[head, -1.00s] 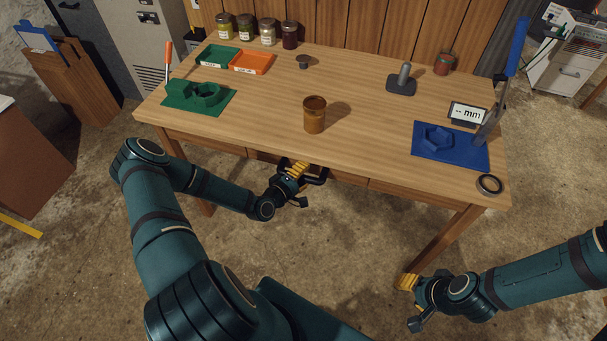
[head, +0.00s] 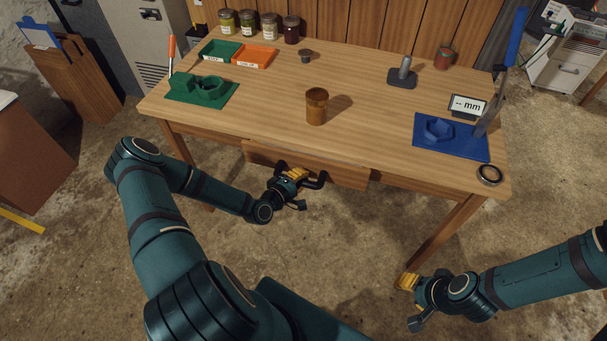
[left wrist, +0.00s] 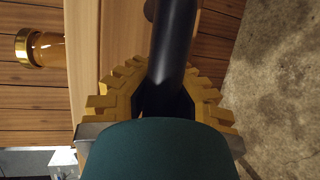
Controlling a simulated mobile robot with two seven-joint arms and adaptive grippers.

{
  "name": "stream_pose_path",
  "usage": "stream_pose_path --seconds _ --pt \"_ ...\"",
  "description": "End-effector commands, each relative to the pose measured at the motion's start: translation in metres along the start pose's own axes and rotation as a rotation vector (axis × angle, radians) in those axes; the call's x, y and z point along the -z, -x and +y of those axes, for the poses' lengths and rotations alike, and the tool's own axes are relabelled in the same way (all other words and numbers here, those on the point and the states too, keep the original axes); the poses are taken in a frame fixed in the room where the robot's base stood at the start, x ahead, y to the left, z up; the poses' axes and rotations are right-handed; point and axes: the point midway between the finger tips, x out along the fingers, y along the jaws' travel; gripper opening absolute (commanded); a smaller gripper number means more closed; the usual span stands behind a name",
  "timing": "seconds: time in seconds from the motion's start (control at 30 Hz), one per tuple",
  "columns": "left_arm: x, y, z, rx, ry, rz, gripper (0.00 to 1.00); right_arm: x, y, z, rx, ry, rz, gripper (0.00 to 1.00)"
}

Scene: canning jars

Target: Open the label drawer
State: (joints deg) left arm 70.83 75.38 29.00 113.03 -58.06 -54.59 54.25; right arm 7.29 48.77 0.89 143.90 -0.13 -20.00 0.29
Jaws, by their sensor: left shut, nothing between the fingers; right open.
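The wooden label drawer (head: 346,175) is under the table's front edge. Its front stands slightly out from the table frame. Its black bar handle (head: 318,182) is partly hidden by my left gripper (head: 293,175). In the left wrist view the dark handle (left wrist: 175,45) runs in between the yellow finger pads of my left gripper (left wrist: 165,95); their tips are partly hidden by it. My left gripper is shut at the handle; I cannot see a firm hold on it. The drawer's inside is not visible. My right gripper (head: 408,282) is open and empty, low at the right, away from the table.
A brown jar (head: 316,106) stands on the table (head: 260,110) above the drawer. A green fixture (head: 202,90) is at the left and a blue fixture (head: 450,138) at the right. A dark ring (head: 489,175) lies by the right corner.

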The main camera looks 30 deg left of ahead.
Motion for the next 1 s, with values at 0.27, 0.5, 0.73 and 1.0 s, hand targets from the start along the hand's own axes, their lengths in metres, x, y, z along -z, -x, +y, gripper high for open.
stream_pose_path --seconds 0.27,0.5,0.73,1.0 --pt "0.000 0.003 0.002 -0.005 -0.004 0.002 0.56 0.001 0.000 0.000 0.000 0.000 0.002 0.47" --pt "-0.001 0.004 0.001 -0.003 -0.003 0.001 0.56 0.001 0.000 0.000 0.000 0.000 0.001 0.47" --pt "0.000 0.027 0.000 -0.001 -0.002 0.003 0.56 0.001 0.000 0.000 0.000 0.000 0.001 0.47" --pt "0.001 0.082 0.001 -0.002 -0.004 0.003 0.56 0.001 0.000 0.000 0.000 0.000 0.001 0.47"
